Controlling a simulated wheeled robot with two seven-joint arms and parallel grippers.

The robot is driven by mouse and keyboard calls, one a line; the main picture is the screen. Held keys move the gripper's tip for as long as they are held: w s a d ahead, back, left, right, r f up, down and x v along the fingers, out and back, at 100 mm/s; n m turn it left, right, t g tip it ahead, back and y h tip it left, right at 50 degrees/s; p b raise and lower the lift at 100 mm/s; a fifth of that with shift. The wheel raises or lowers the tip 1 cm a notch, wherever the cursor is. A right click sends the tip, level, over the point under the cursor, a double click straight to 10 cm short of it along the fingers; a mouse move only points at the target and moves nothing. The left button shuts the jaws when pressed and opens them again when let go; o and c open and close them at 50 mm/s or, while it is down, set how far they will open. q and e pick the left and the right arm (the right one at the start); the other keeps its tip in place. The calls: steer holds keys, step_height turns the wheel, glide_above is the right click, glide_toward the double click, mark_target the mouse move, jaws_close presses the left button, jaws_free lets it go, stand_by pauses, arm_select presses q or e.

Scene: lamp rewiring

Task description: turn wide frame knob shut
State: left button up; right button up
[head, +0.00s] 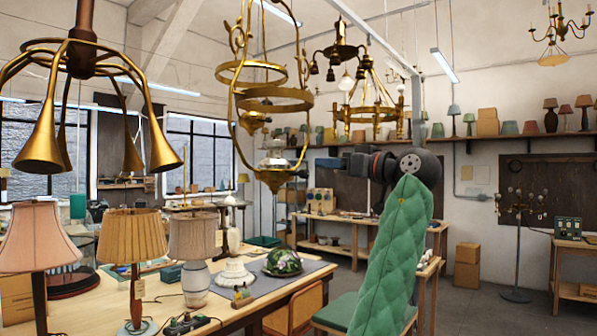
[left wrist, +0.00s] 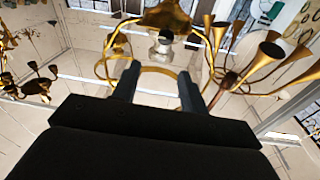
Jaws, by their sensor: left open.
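A wide brass hanging frame (head: 275,106) with stacked rings and curved side bars hangs in the middle of the head view. A silvery lamp font (head: 276,163) sits low inside it. The frame's brass base (left wrist: 166,16) and the font (left wrist: 161,48) also show in the left wrist view. I cannot pick out the knob for certain. My left gripper (head: 322,163) is to the right of the frame in the head view, pointing left, apart from it in the picture. In the left wrist view its two dark fingers (left wrist: 158,86) are spread, with nothing held between them. My right gripper is out of view.
A brass chandelier with horn-shaped arms (head: 80,60) hangs at the left. More hanging lamps (head: 370,105) are behind. The wooden bench (head: 240,310) carries shaded lamps and a glass shade.

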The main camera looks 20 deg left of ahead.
mark_target(307, 173)
arm_select(q)
steer(key=a, duration=0.1)
steer(key=a+f+n+g+p, duration=0.1)
steer(key=a+p, duration=0.1)
steer(key=shift+w+a+f, duration=0.15)
steer(key=shift+w+f, duration=0.05)
steer(key=shift+w, duration=0.1)
steer(key=w+a+p, duration=0.2)
steer(key=a, duration=0.1)
steer(key=shift+w+a+f, duration=0.1)
steer(key=shift+w+f, duration=0.1)
steer(key=shift+f, duration=0.15)
steer(key=shift+w+a+p, duration=0.1)
steer(key=shift+a+p, duration=0.2)
steer(key=shift+p, duration=0.1)
steer(key=shift+s+a, duration=0.2)
steer(key=shift+a, duration=0.15)
steer(key=shift+w, duration=0.2)
steer(key=shift+f, duration=0.1)
steer(key=shift+c, duration=0.5)
jaws_close()
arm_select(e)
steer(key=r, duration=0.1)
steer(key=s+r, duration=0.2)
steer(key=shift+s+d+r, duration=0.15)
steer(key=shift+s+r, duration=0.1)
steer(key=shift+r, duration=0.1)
